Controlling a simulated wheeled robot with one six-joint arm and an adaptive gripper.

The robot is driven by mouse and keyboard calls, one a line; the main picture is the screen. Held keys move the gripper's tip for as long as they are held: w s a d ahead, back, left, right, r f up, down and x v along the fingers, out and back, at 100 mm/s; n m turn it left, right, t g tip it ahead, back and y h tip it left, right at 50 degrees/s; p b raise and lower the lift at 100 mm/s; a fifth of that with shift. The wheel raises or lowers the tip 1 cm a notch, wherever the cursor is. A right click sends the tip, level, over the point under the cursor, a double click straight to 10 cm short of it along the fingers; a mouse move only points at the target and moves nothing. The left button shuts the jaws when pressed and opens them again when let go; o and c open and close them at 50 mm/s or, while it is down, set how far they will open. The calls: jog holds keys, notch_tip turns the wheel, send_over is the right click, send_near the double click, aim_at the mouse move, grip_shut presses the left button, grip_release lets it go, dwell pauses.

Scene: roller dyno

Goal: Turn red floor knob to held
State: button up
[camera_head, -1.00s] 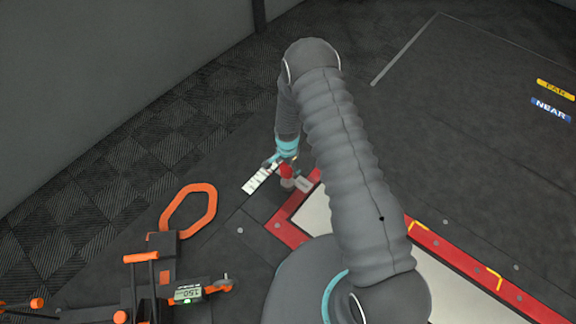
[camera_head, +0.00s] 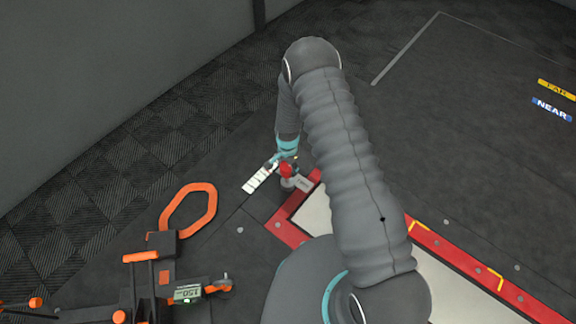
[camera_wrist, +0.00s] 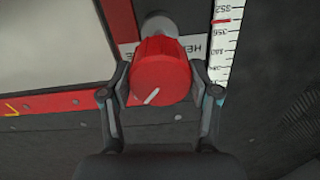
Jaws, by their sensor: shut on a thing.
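The red floor knob (camera_wrist: 160,75) sits between the two fingers of my gripper (camera_wrist: 162,90) in the wrist view, with a finger against each side. A white pointer line on its face points to the lower left. The knob stands on a grey round post (camera_wrist: 158,24). A label behind it starts with "HE" (camera_wrist: 188,45); the rest is hidden by the knob and a finger. In the head view the knob (camera_head: 286,170) shows small below my arm, by the corner of the red frame, with my gripper (camera_head: 288,160) at it.
A white scale strip (camera_head: 261,178) lies beside the knob. A red-edged frame (camera_head: 285,228) with a pale plate runs to the right. An orange-handled device (camera_head: 190,210) with a digital display (camera_head: 188,293) stands at lower left. Dark floor is open beyond.

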jog(key=n+b, duration=0.3)
jog(key=shift+s+d+f+n, duration=0.1)
jog(key=shift+f+n, duration=0.15)
jog(key=shift+n, duration=0.15)
jog(key=n+b, duration=0.2)
jog(key=n, duration=0.2)
jog(key=shift+n+b, duration=0.3)
jog(key=n+b, duration=0.2)
jog(key=n, duration=0.2)
jog(key=shift+n, duration=0.3)
jog(key=shift+s+r+n+b, duration=0.1)
jog(key=shift+n+b, duration=0.6)
jog(key=shift+n, duration=1.4)
jog(key=o, duration=1.2)
jog(key=shift+a, duration=0.2)
jog(key=shift+c, duration=0.2)
jog(key=shift+d, duration=0.1)
